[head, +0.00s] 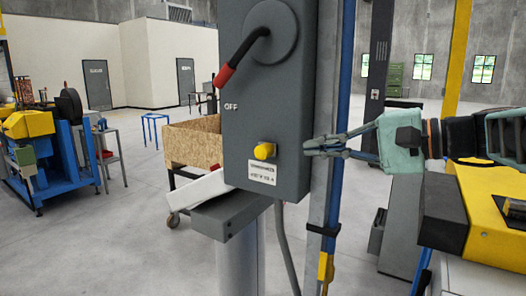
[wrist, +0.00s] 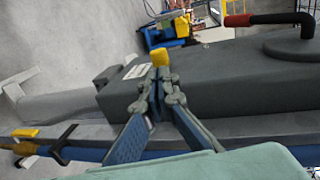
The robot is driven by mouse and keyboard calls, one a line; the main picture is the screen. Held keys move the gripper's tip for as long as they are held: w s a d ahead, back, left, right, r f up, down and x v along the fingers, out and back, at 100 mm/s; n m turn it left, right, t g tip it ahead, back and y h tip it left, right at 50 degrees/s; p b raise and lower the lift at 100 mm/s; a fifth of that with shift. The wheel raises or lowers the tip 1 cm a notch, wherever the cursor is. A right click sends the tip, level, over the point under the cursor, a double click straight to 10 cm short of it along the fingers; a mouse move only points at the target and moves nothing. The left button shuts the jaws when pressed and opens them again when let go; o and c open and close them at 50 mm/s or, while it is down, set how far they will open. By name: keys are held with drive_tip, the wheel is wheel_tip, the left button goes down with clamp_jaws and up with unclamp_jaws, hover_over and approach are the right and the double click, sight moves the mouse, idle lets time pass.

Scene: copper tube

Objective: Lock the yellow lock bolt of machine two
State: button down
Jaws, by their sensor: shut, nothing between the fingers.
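The yellow lock bolt (head: 264,151) sticks out from the front of a grey switch box (head: 262,85), above a white label plate. The box's lever (head: 240,55) with a red grip points down-left, and "OFF" is printed below it. My gripper (head: 306,148) is shut and empty, to the right of the box near its side edge. In the wrist view the yellow bolt (wrist: 159,57) appears just beyond the tips of my gripper (wrist: 158,75). I cannot tell whether they touch.
A metal post with a blue pipe (head: 343,110) stands right behind the box. A small grey ledge (head: 228,212) juts out below it. A wooden crate cart (head: 190,143) stands behind left. Yellow machinery (head: 500,235) is at the lower right. Open floor lies to the left.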

drive_tip(key=v, duration=0.5)
drive_tip(key=shift+s+d, duration=0.2)
drive_tip(key=shift+d, duration=0.05)
